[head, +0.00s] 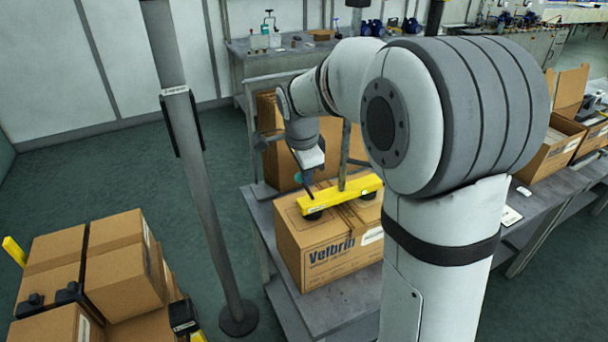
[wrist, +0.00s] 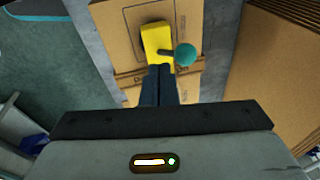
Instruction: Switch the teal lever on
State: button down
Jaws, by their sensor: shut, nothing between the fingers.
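The teal lever's round knob (wrist: 185,54) shows in the wrist view at the end of a short dark arm on the yellow bar (wrist: 156,38). In the head view the knob (head: 298,178) is a small teal spot beside my gripper (head: 309,188), at the left end of the yellow bar (head: 345,193). My gripper (wrist: 159,70) is shut and empty. Its tips are over the yellow bar, just short of the lever arm and left of the knob in the wrist view. I cannot tell if they touch the lever.
The bar lies on a closed Velbrin carton (head: 330,250) on a grey table (head: 345,312). A post (head: 200,180) stands to the left. More cartons (head: 125,262) are stacked at lower left. Tall cardboard (wrist: 280,60) rises at the right of the wrist view.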

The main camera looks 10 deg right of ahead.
jog(key=shift+w, duration=0.1)
jog(key=shift+d+r+p, duration=0.25)
jog(key=shift+r+p, duration=0.2)
jog(key=shift+r, duration=0.35)
jog(key=s+a+r+b, duration=0.1)
jog(key=a+r, duration=0.4)
jog(key=r, duration=0.5)
jog(key=shift+s+r, duration=0.15)
jog(key=shift+s, duration=0.35)
